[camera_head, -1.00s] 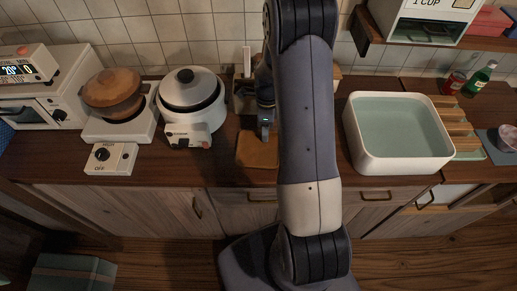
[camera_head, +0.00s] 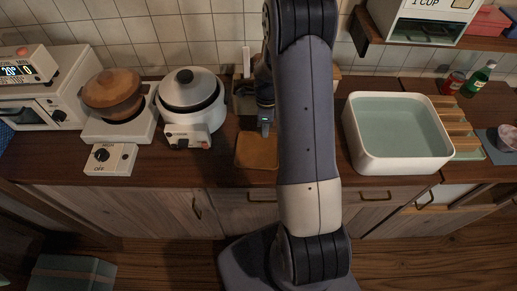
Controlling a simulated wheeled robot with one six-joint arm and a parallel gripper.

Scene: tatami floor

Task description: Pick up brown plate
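The brown plate (camera_head: 256,152) is a flat, squarish brown piece lying on the dark wooden counter, near its front edge, in the head view. My arm covers its right side. My gripper (camera_head: 264,128) is at the plate's back edge, pointing down, just left of my arm link. Only one finger shows clearly, and the rest is hidden behind my arm. I cannot tell whether it touches the plate or how far apart the fingers are.
A white rice cooker (camera_head: 191,105) stands left of the plate, with a brown pot (camera_head: 112,92) on a burner (camera_head: 119,128) beyond it. A white basin (camera_head: 399,165) stands to the right. Green and red bottles (camera_head: 480,77) are at the back right.

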